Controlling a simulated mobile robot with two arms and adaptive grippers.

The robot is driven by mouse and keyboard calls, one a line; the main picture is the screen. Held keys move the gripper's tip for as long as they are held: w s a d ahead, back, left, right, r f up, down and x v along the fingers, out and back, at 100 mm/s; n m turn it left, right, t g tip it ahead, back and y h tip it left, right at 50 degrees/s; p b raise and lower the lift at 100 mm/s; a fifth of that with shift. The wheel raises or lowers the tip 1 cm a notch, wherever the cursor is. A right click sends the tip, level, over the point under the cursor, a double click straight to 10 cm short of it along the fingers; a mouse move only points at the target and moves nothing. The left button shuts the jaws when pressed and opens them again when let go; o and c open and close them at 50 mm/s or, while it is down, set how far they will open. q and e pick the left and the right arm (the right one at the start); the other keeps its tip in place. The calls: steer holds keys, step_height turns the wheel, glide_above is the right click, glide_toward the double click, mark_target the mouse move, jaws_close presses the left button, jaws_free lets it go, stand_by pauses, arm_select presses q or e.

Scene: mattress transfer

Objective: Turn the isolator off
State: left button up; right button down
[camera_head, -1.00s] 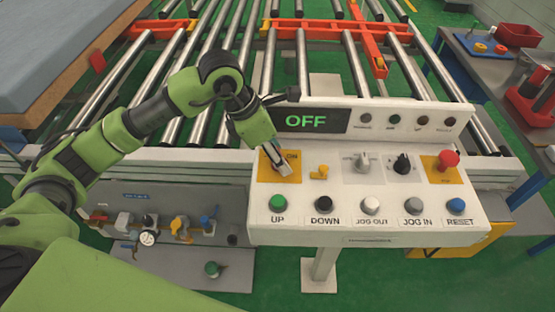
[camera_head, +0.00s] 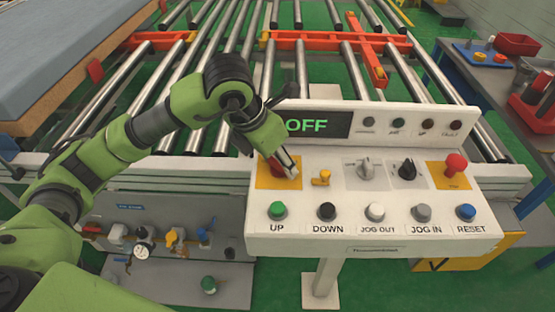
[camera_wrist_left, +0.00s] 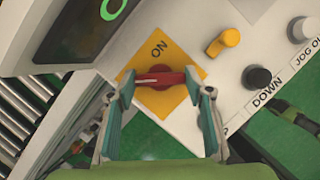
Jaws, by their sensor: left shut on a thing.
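The isolator is a red rotary handle (camera_wrist_left: 160,77) on a yellow plate (camera_wrist_left: 187,66) marked ON, at the left of the white control panel (camera_head: 340,200). In the left wrist view the handle lies roughly crosswise, with the ON mark beyond it. My left gripper (camera_wrist_left: 160,84) has one finger at each end of the handle and is shut on it. In the head view this gripper (camera_head: 287,168) partly hides the handle and plate. The panel display (camera_head: 310,125) reads OFF in green. My right gripper is not in view.
A small yellow knob (camera_head: 321,178) sits just right of the isolator. Several push buttons line the panel's front. A roller conveyor (camera_head: 230,60) stands behind.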

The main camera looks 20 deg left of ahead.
arm_select(q)
steer(key=o, duration=1.1)
steer(key=shift+r, duration=0.1)
steer(key=v, duration=1.2)
